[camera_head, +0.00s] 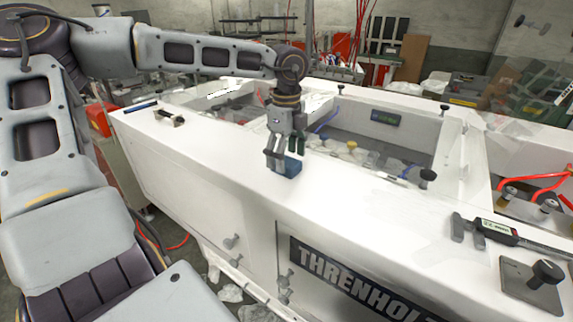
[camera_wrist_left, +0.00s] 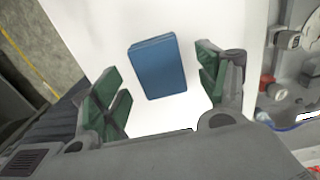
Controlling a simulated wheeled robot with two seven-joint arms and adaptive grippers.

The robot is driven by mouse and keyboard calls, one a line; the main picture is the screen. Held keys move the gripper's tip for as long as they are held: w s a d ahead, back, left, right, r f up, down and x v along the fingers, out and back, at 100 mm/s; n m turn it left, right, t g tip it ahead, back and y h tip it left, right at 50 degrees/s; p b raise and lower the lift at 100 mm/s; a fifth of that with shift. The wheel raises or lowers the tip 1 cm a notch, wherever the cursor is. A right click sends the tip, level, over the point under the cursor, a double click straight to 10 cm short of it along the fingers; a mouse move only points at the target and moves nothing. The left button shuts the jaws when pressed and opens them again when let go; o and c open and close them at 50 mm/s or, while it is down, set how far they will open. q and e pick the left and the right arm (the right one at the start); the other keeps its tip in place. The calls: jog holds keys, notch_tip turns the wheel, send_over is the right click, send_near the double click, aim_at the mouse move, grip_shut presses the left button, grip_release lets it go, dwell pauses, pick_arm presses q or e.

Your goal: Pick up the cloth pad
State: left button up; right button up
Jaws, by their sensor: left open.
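The cloth pad (camera_head: 289,167) is a small blue block on the white top of the long machine. In the left wrist view the blue pad (camera_wrist_left: 158,67) lies flat on the white surface between and a little beyond the fingertips. My left gripper (camera_head: 283,158) points down over the pad, and its fingers partly hide it in the head view. In the left wrist view my left gripper (camera_wrist_left: 160,80) is open, with green-padded fingers on either side of the pad and a gap on both sides. My right gripper is not in view.
The white machine top (camera_head: 220,150) is bare around the pad. Behind it is a recessed bay (camera_head: 370,150) with several small jars and knobs. A digital caliper (camera_head: 495,232) and a black-knobbed plate (camera_head: 532,285) lie at the right. A small metal tool (camera_head: 168,117) lies at the left.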

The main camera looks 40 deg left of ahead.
pick_arm(q)
jog(key=shift+f, duration=1.15)
jog(key=shift+c, duration=0.5)
jog(key=c, duration=0.9)
